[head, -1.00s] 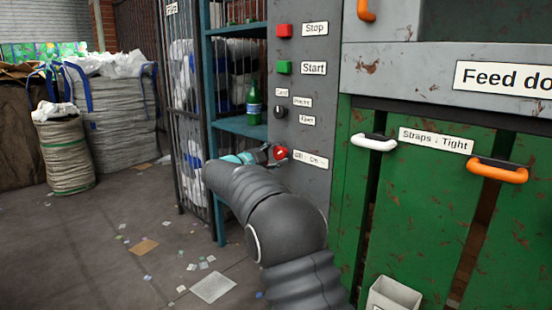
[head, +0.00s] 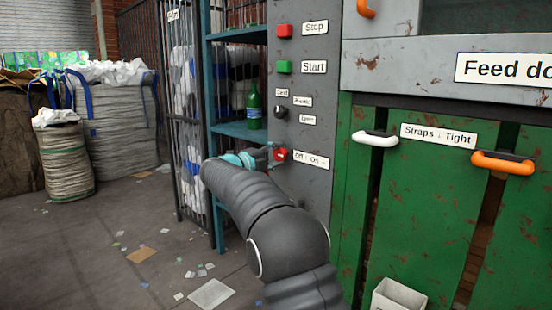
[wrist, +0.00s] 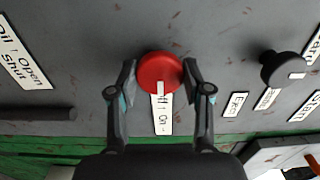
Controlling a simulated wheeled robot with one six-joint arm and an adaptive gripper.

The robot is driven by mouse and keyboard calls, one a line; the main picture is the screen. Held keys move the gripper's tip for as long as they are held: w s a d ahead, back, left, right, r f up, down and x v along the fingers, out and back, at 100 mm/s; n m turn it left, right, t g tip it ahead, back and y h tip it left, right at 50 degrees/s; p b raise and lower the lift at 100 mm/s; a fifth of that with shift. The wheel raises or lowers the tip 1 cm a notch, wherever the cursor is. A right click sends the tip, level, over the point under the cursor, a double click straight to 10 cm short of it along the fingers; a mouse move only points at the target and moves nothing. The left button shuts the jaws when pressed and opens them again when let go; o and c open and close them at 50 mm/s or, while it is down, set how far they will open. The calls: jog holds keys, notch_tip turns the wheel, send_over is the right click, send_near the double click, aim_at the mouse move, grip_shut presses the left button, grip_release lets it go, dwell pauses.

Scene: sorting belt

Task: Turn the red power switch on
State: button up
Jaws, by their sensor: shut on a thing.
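The red power switch (head: 281,155) is a round knob on the grey control panel, beside a label reading "Off" and "On". In the wrist view the red knob (wrist: 160,72) sits between my two fingers and carries a white pointer mark at its lower edge, toward the label (wrist: 162,115). My gripper (wrist: 160,80) is shut on the knob, one finger at each side. In the head view my gripper (head: 268,156) reaches the knob from the left. The label is partly hidden behind the knob in the wrist view.
Above the switch are a black selector knob (head: 280,112), a green Start button (head: 284,67) and a red Stop button (head: 284,31). A teal shelf (head: 240,130) with a green bottle (head: 254,111) stands left. Green doors (head: 420,210) with handles are right.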

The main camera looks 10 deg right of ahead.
dwell(0.4)
jog(key=o, duration=1.2)
jog(key=shift+c, duration=0.2)
jog(key=shift+a, duration=0.1)
jog(key=v, duration=1.2)
